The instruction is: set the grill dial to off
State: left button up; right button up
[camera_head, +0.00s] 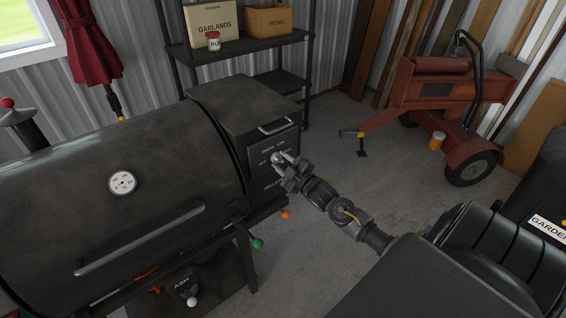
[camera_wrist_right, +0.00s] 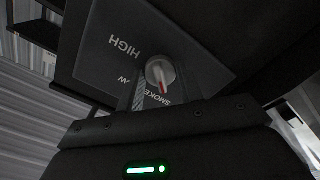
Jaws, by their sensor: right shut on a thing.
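The grill dial (camera_head: 276,157) is a small pale knob on the dark control panel at the right end of the black grill (camera_head: 150,160). My right gripper (camera_head: 283,164) is at the panel, its fingers shut around the dial. In the right wrist view the dial (camera_wrist_right: 160,70) shows between the two fingers, with a red pointer mark directed toward the SMOKE label. LOW and HIGH labels also show there. In the head view OFF is printed left of the dial. The fingers partly hide the panel. My left gripper is not in view.
A grill handle (camera_head: 140,240) runs along the lid. A shelf (camera_head: 240,48) with boxes stands behind the grill. A red wheeled machine (camera_head: 440,95) stands at the back right. Open concrete floor (camera_head: 345,130) lies between it and the grill.

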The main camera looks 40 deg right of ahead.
jog(key=n, duration=0.4)
jog(key=shift+n, duration=0.3)
jog(key=shift+r+n, duration=0.1)
jog(key=shift+n, duration=1.7)
jog(key=o, duration=1)
jog(key=s+b, duration=0.1)
jog(key=s, duration=0.9)
jog(key=shift+s+a+b, duration=0.1)
jog(key=shift+s+b, duration=0.2)
jog(key=shift+s, duration=0.1)
